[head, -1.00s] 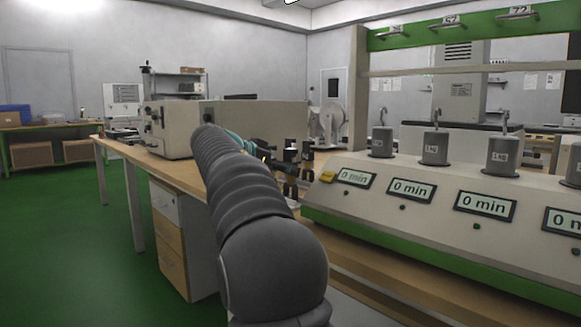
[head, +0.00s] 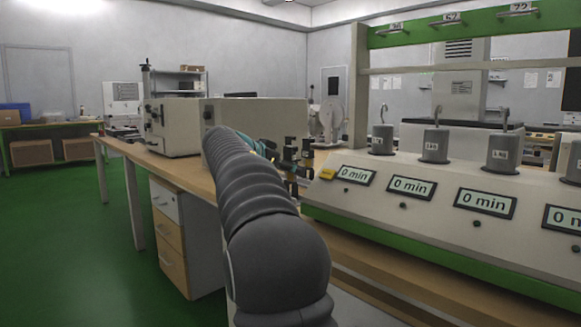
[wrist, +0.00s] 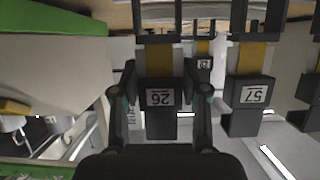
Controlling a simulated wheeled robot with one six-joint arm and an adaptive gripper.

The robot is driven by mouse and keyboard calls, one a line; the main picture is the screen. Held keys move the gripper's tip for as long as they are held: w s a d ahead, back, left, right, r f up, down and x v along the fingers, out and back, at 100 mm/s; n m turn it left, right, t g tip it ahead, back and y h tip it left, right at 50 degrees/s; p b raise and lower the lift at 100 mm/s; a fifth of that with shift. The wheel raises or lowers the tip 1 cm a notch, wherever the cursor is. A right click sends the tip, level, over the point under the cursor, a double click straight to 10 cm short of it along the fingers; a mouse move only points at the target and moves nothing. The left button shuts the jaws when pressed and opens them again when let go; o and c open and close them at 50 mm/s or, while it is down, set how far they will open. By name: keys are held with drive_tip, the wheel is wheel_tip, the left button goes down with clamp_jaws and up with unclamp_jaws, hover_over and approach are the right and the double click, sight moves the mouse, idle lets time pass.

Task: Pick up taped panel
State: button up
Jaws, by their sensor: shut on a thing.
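Several taped panels hang in the wrist view, each with a tan tape strip and a dark numbered block below. My gripper (wrist: 160,98) has one finger on each side of the nearest taped panel (wrist: 160,123), and is shut on its dark block, whose label is upside down. Tan tape runs from that block to a dark piece at the top. A neighbouring panel (wrist: 250,92) hangs to the right, and a smaller one (wrist: 204,62) shows behind. In the head view, dark panels (head: 306,153) show just beyond my arm, which hides most of my gripper.
The grey tester (head: 430,225) with timer displays and metal weights fills the right. A yellow block (head: 327,174) sits at its left end. A beige cabinet (head: 258,125) stands on the wooden bench (head: 185,170) behind my arm. Green floor is open at left.

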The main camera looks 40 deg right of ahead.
wheel_tip(320, 180, up, 18)
drive_tip(key=p, duration=0.7)
drive_tip(key=shift+m+g, duration=0.6)
drive_tip(key=s+d+r+p, duration=0.1)
drive_tip(key=s+r, duration=0.1)
drive_tip(key=s, duration=0.1)
drive_tip(key=s+d+r, duration=0.1)
drive_tip(key=s+r, duration=0.2)
drive_tip(key=s+d+r+p, duration=0.1)
drive_tip(key=s+r, duration=0.1)
drive_tip(key=s, duration=0.1)
drive_tip(key=shift+s+d+r+p, duration=0.15)
drive_tip(key=shift+d+r+p, duration=0.1)
drive_tip(key=shift+r+p, duration=0.05)
drive_tip(key=s+d+r+p, duration=0.1)
drive_tip(key=s+r, duration=0.5)
drive_tip(key=s, duration=0.6)
drive_tip(key=shift+s+r+p, duration=0.15)
drive_tip(key=shift+s+p, duration=0.25)
drive_tip(key=shift+p, duration=0.5)
drive_tip(key=shift+n+t, duration=0.6)
drive_tip(key=shift+w+d+f+p, duration=0.2)
drive_tip(key=shift+w+d+f, duration=0.15)
drive_tip(key=shift+d, duration=0.25)
drive_tip(key=shift+w+d+f+p, duration=0.2)
drive_tip(key=shift+d+f, duration=0.1)
drive_tip(key=shift+d, duration=0.3)
drive_tip(key=shift+w+d+f+p, duration=0.2)
drive_tip(key=shift+w+d+f, duration=0.15)
drive_tip(key=shift+d, duration=0.25)
